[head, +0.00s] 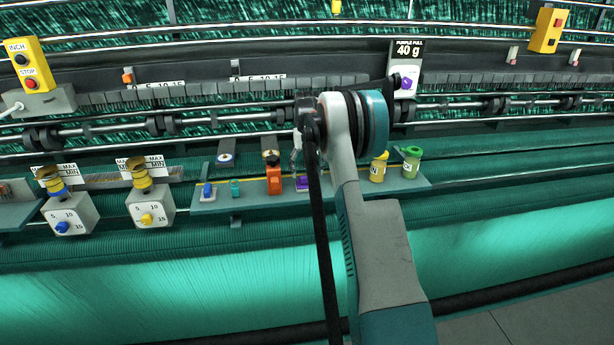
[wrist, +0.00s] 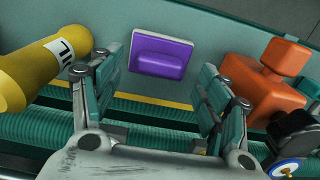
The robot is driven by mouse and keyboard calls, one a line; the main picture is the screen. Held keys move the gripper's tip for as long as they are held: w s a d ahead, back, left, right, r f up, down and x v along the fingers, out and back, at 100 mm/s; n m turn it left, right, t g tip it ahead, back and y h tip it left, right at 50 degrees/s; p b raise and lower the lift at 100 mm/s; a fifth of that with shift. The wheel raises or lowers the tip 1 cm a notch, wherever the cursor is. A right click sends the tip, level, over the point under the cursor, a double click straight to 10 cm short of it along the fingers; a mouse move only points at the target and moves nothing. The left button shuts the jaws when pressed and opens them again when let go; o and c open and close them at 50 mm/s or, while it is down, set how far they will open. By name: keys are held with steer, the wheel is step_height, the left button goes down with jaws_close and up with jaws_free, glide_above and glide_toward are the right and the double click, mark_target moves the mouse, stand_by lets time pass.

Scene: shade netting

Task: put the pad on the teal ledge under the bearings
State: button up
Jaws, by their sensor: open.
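A purple pad (wrist: 160,54) with a pale rim lies on the teal ledge (wrist: 215,22) in the wrist view. In the head view the pad (head: 302,183) is partly hidden by my arm, on the same ledge (head: 330,203) below the bearings (head: 165,124). My gripper (wrist: 158,80) is open, with one finger to each side of the pad in the picture. No contact with the pad shows, and its distance above the ledge is hard to tell. In the head view my gripper (head: 297,155) is mostly hidden behind the arm.
An orange piece (wrist: 265,82) stands right of the pad and a yellow oil bottle (wrist: 45,68) left of it in the wrist view, both close to the fingers. A green container (head: 412,160) and small blue piece (head: 207,191) also stand on the ledge.

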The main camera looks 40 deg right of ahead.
mark_target(307, 177)
step_height(307, 177, up, 9)
steer(key=shift+f, duration=0.2)
stand_by(0.3)
